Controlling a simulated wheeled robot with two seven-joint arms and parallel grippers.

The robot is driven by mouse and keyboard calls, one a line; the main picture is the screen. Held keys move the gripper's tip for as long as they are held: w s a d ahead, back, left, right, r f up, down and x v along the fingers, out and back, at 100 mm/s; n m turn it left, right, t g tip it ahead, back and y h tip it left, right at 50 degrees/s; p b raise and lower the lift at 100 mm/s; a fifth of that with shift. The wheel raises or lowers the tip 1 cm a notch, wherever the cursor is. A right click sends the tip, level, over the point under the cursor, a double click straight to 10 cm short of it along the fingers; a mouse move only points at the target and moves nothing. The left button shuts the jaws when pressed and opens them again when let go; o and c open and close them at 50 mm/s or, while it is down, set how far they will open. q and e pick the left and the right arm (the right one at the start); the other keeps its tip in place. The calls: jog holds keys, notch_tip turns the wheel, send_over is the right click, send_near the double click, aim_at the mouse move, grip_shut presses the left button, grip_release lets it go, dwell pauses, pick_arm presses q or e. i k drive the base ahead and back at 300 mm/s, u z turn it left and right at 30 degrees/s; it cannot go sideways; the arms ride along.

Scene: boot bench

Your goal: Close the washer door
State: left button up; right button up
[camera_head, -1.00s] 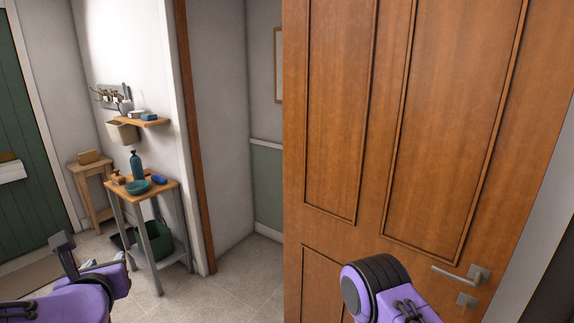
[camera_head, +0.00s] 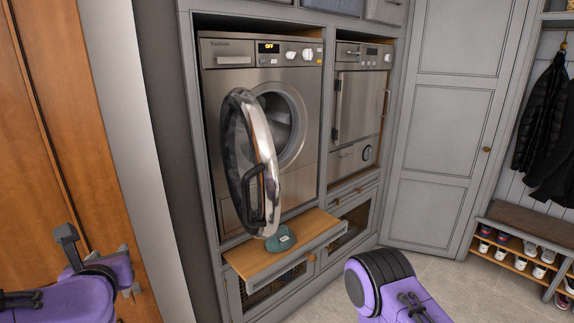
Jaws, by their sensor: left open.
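The washer (camera_head: 225,82) is a steel front-loader set in a grey cabinet, its display reading OFF. Its round door (camera_head: 264,150) stands wide open, swung out to the left, with a dark handle (camera_head: 251,185) on its rim. The drum opening behind it shows partly. My left gripper (camera_head: 95,262) is at the lower left, open and empty, well apart from the door. My right arm shows at the bottom centre, but its gripper fingers are out of the picture.
A wooden pull-out shelf (camera_head: 255,262) juts out below the washer door and holds a green object (camera_head: 281,239). A second steel appliance (camera_head: 360,100) stands to the right. A wooden door (camera_head: 50,130) is at the left. The tiled floor (camera_head: 425,270) at the right is clear.

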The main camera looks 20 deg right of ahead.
aim_at(260, 218)
jog(key=z, duration=0.3)
jog(key=i, duration=0.85)
